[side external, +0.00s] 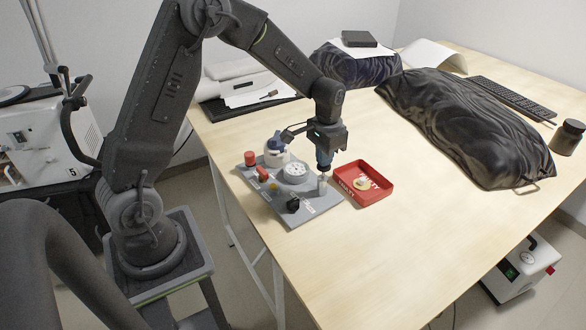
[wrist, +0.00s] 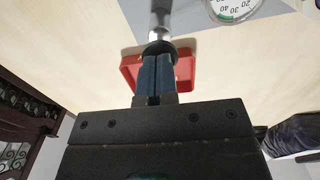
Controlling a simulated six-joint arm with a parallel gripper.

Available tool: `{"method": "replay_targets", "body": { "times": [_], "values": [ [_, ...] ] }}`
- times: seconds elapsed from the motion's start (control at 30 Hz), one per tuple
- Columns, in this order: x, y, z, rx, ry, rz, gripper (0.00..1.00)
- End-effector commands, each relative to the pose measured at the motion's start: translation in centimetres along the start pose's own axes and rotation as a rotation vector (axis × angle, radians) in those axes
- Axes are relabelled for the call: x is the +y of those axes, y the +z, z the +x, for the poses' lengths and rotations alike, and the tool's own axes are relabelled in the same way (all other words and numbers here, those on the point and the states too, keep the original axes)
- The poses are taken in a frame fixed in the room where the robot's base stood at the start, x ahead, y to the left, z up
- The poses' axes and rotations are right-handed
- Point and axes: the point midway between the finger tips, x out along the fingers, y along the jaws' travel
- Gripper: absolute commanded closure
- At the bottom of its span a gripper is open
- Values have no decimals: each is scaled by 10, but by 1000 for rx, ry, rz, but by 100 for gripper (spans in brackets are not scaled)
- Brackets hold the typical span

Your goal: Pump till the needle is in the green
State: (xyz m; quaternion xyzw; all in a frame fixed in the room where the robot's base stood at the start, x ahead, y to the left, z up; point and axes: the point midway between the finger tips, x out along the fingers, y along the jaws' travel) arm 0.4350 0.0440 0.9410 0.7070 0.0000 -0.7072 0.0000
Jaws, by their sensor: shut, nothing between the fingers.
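My gripper (side external: 324,172) points down at the right edge of a grey panel (side external: 310,208). Its fingers are shut, with nothing held. They are right at the top of a pale upright post (side external: 322,186); in the wrist view the shut fingertips (wrist: 157,50) meet or overlap a dark round cap at the end of the silver post (wrist: 160,20). I cannot tell whether they press on it. A round white gauge (side external: 295,172) is on the panel, left of the post. In the wrist view part of the gauge (wrist: 232,8) shows numbers and a green band; its needle cannot be made out.
A red tray (side external: 381,193) with a small round item stands just right of the panel. Red knobs (side external: 250,158), a black knob (side external: 293,205) and a blue-white part (side external: 276,152) are on the panel. A black bag (side external: 460,120) lies behind. The table's front right is clear.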

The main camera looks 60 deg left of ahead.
Motion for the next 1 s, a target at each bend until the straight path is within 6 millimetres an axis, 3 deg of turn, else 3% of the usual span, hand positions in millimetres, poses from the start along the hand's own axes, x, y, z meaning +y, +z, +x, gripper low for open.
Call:
{"method": "replay_targets", "body": {
  "times": [0.27, 0.8, 1.0],
  "values": [
    [0, 0, 2, -1, 0, 0, 100],
    [0, 0, 28, -1, 0, 0, 100],
    [0, 0, 25, 1, 0, 0, 100]
  ]
}}
